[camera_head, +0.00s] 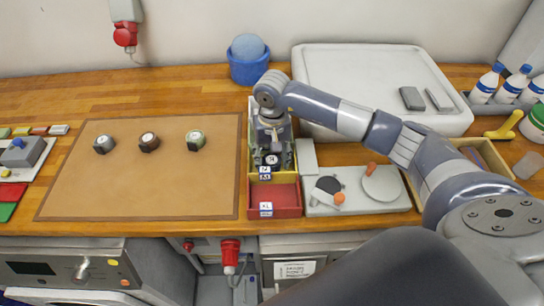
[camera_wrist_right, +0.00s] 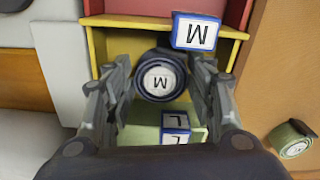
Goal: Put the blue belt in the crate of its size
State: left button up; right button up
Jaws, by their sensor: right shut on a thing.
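My right gripper (camera_head: 271,158) is over the row of crates, pointing down, and shut on the blue belt (camera_wrist_right: 160,78). The belt is a dark blue roll with a white end marked M, between both fingers in the right wrist view. It is over the yellow crate (camera_wrist_right: 105,42), whose blue-edged label (camera_wrist_right: 195,34) reads M. A green crate (camera_wrist_right: 195,133) with an L label (camera_wrist_right: 175,128) lies beside it. A red crate (camera_head: 286,196) is nearest the front edge. Whether the belt touches the crate floor I cannot tell. My left gripper is not in view.
Three rolled belts stand on the brown mat (camera_head: 150,190): a dark one (camera_head: 104,144), a brown one (camera_head: 149,142) and a green one (camera_head: 195,140). A grey board (camera_head: 370,205) with small items is right of the crates. A blue tub (camera_head: 248,70) stands behind.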

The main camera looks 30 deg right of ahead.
aim_at(272, 160)
jog(key=shift+f, duration=0.15)
jog(key=o, duration=1.1)
jog(key=shift+r, duration=0.25)
jog(key=shift+w+r+b, duration=0.1)
jog(key=shift+r+b, duration=0.2)
jog(key=shift+r, duration=0.05)
notch_tip(272, 160, up, 11)
jog(key=b, duration=0.3)
jog(key=shift+r, duration=0.1)
